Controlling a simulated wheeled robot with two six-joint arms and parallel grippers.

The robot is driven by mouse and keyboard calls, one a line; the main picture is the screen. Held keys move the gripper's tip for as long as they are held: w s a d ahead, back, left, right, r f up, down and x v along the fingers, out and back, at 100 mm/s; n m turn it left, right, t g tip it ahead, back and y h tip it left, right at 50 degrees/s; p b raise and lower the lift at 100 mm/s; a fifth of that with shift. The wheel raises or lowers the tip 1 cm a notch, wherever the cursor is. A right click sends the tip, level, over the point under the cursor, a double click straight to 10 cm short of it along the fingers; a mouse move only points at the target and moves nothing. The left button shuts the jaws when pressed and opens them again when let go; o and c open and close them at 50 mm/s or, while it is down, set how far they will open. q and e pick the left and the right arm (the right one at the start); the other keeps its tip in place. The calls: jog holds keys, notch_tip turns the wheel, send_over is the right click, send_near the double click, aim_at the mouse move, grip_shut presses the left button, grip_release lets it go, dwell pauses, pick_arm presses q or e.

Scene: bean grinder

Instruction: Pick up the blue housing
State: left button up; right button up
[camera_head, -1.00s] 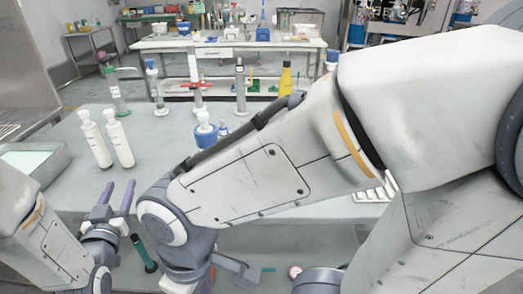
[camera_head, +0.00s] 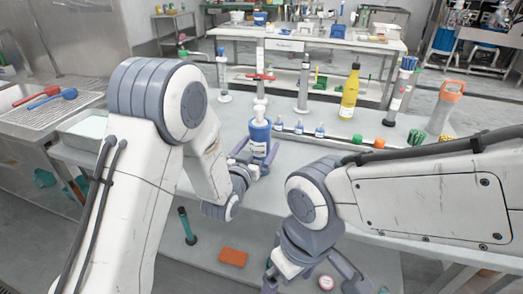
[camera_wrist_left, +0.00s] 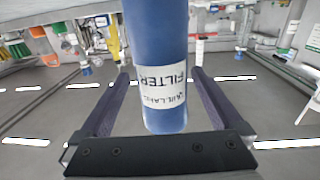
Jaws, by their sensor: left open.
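The blue housing (camera_head: 259,135) stands upright on the table, with a white cap on top and a white label. In the left wrist view, the blue housing (camera_wrist_left: 157,50) is a blue cylinder whose label reads FILTER. My left gripper (camera_head: 256,148) is open, with one purple finger on each side of the housing low on its body. In the left wrist view, the open left gripper (camera_wrist_left: 161,78) shows gaps between both fingers and the housing.
A yellow bottle (camera_head: 350,92) and an orange-handled tool (camera_head: 439,108) stand farther right. A red block (camera_head: 233,257) lies below the table's front edge. A tray with red and blue spoons (camera_head: 50,108) is at left.

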pick_arm(q)
jog(key=x, duration=0.4)
jog(key=shift+w+f+p, duration=0.1)
jog(key=shift+w+p, duration=0.2)
jog(key=shift+c, duration=0.3)
jog(key=c, duration=1.5)
grip_shut()
jog(key=shift+r, duration=0.2)
